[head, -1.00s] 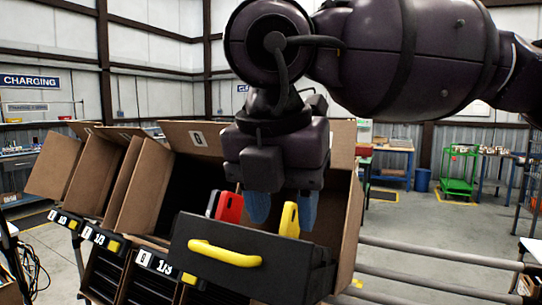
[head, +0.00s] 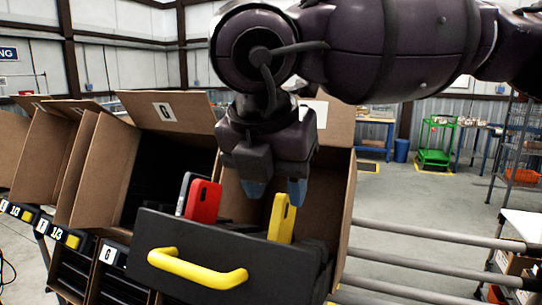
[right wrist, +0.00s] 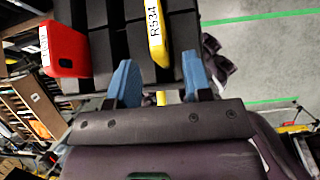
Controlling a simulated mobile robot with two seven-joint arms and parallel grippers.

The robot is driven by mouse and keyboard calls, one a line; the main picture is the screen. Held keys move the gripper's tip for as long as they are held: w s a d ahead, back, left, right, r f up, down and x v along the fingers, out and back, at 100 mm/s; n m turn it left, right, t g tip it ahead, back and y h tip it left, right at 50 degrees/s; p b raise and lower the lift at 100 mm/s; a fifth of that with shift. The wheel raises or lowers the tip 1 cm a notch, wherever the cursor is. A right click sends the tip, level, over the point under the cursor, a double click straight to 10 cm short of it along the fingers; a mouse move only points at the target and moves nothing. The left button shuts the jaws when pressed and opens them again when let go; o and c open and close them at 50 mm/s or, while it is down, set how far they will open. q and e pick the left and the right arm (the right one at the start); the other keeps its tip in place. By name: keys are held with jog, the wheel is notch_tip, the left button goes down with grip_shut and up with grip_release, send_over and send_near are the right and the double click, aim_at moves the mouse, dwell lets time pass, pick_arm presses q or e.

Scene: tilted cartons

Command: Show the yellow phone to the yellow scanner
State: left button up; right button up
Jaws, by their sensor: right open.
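The yellow phone (head: 282,218) stands upright, leaning slightly, in a dark slotted holder at the front of a carton. The right wrist view shows it (right wrist: 157,35) with a white "R534" label. My right gripper (head: 275,190) is open, its blue fingers around the level of the phone's top end. In the right wrist view the phone lies ahead of the gap between the fingertips (right wrist: 159,68), and I see no grip on it. I cannot pick out a yellow scanner in these views. My left gripper is not in view.
A red phone (head: 203,201) and a grey one (head: 184,192) stand left of the yellow phone. The holder front has a yellow handle (head: 197,268). Open tilted cartons (head: 100,165) line up leftward. Metal rails (head: 430,238) run right; open floor lies beyond.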

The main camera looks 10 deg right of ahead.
aim_at(279, 199)
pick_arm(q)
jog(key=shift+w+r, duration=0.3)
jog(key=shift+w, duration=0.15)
pick_arm(e)
jog(key=shift+x, duration=2.45)
